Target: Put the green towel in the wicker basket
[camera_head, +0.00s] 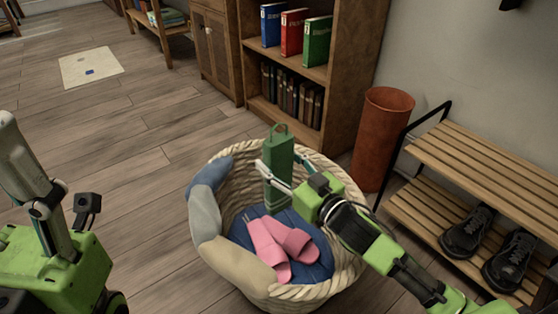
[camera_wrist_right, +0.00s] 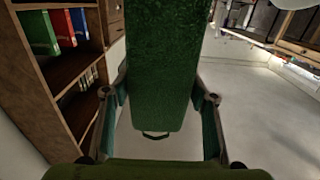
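The green towel (camera_head: 278,160) is a folded, upright block with a small loop at its top in the head view. My right gripper (camera_head: 283,178) is at its sides, over the wicker basket (camera_head: 334,172). In the right wrist view, the towel (camera_wrist_right: 162,70) fills the space between the two fingers (camera_wrist_right: 163,97), which appear shut on it. The towel's lower end is inside the basket's rim outline, above the blue cloth; whether it touches is unclear.
A wooden bookcase (camera_head: 353,75) stands behind, a brown bin (camera_head: 381,135) and a slatted shoe rack (camera_head: 480,160) with black shoes (camera_head: 467,232) at right. The floor (camera_head: 130,150) left of the basket is clear.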

